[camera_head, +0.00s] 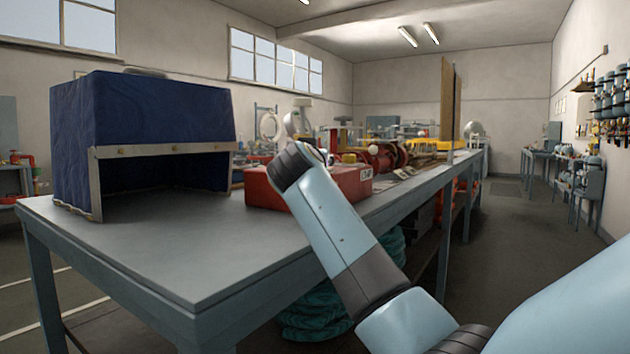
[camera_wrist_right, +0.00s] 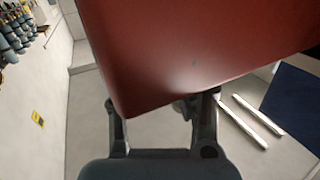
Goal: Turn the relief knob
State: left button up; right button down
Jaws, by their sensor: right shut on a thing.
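A red box (camera_head: 310,184) with a white label stands on the grey bench. My right arm reaches up in front of it, and its wrist hides part of the box. In the right wrist view the red box (camera_wrist_right: 190,45) fills the top and covers the fingertips. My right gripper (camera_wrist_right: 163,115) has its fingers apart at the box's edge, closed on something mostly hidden. A small dark part (camera_wrist_right: 182,108) shows between the fingers; it seems to be the relief knob, but its shape and angle cannot be read. My left gripper is not in view.
A dark blue hood (camera_head: 150,120) with an open front stands on the left of the bench (camera_head: 180,255). The bench's near left top is clear. Red and yellow equipment stands farther along it. Teal hose (camera_head: 318,312) lies beneath.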

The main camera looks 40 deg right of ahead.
jog(key=shift+f+m+g+h+b, duration=0.35)
jog(key=shift+m+g+h+b, duration=0.45)
jog(key=shift+g+b, duration=0.25)
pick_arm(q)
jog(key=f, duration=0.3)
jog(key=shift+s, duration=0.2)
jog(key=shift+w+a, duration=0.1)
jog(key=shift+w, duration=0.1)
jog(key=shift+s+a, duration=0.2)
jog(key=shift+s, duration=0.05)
pick_arm(e)
jog(key=c, duration=1)
grip_release()
jog(key=shift+a+r+h, duration=0.1)
jog(key=shift+r+h, duration=0.1)
jog(key=shift+h, duration=0.1)
jog(key=shift+o, duration=0.5)
jog(key=shift+r, duration=0.1)
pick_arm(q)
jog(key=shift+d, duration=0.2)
pick_arm(e)
jog(key=v, duration=0.7)
jog(key=shift+s+a, duration=0.15)
